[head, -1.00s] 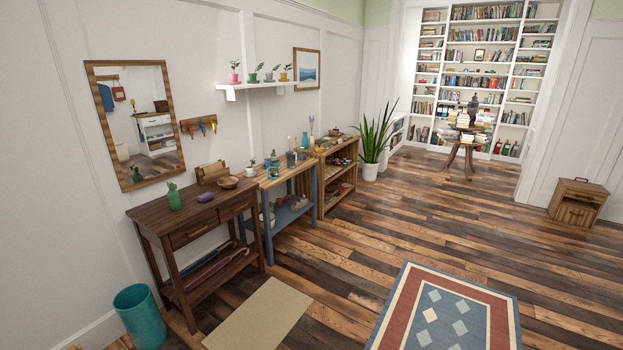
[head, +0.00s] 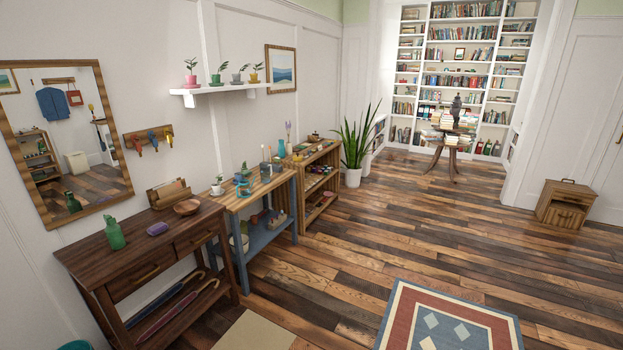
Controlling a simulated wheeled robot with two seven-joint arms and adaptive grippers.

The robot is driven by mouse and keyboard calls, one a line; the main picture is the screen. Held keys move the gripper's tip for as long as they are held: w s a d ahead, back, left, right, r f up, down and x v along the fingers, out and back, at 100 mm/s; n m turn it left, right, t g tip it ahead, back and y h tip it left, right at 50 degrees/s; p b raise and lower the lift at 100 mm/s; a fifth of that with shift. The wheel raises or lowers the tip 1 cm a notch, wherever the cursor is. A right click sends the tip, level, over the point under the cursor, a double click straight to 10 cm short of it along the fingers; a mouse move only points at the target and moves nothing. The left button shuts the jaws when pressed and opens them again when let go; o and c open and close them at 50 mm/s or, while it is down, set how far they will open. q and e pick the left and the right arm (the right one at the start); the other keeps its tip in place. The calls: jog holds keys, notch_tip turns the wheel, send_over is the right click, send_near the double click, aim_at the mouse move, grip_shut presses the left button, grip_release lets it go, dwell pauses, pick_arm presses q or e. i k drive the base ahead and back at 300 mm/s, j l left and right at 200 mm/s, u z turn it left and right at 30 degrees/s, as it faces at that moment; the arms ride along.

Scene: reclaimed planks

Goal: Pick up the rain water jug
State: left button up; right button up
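I cannot surely tell which thing is the rain water jug. A green bottle-shaped vessel (head: 114,234) stands upright on the dark wooden console table (head: 140,236). On the blue-legged bench (head: 234,202) beyond it, a small teal item (head: 243,190) sits among small pots and candles, too small to make out. A pale rounded vessel (head: 243,243) is partly hidden on that bench's lower shelf. A turquoise vase (head: 281,149) stands farther back. Neither of my grippers is in view.
A low wooden shelf unit (head: 318,190) and a tall potted plant (head: 354,150) continue along the left wall. A round table with books (head: 454,150) stands far back. The plank floor is open on the right, with a patterned rug (head: 450,318) in front.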

aim_at(266, 169)
jog(key=i+z, duration=0.15)
jog(key=i, duration=0.7)
jog(key=i+l+u, duration=0.15)
jog(key=i, duration=0.7)
jog(key=i+u, duration=0.45)
jog(key=i+l+u, duration=0.15)
jog(key=u, duration=0.25)
jog(key=i+l+u, duration=0.3)
jog(key=u, duration=0.15)
jog(key=i+l+u, duration=0.7)
jog(key=k+l, duration=0.1)
